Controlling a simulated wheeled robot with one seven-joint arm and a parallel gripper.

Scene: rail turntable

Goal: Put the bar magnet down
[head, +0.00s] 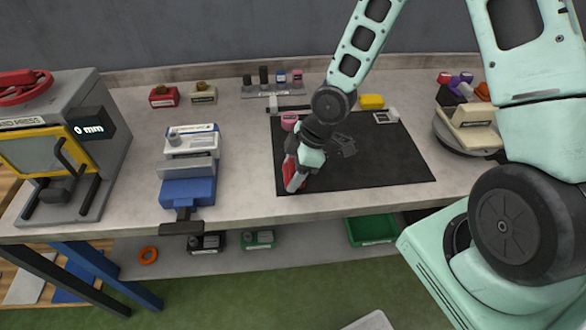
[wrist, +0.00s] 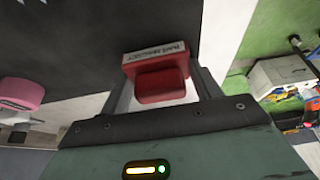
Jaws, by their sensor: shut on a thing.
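My gripper (wrist: 160,92) is shut on the red bar magnet (wrist: 162,84), which has a white label with dark lettering; both fingers press its sides in the wrist view. In the head view the red magnet (head: 292,176) is at the left front part of the black mat (head: 370,175), under my gripper (head: 294,172). I cannot tell whether the magnet touches the mat. My arm hides part of the mat's left side.
A pink object (head: 291,122) is at the mat's back left, and a yellow block (head: 371,102) stands behind the mat. A blue vise (head: 188,185) stands to the left. A press (head: 70,150) is at far left. The mat's front right is clear.

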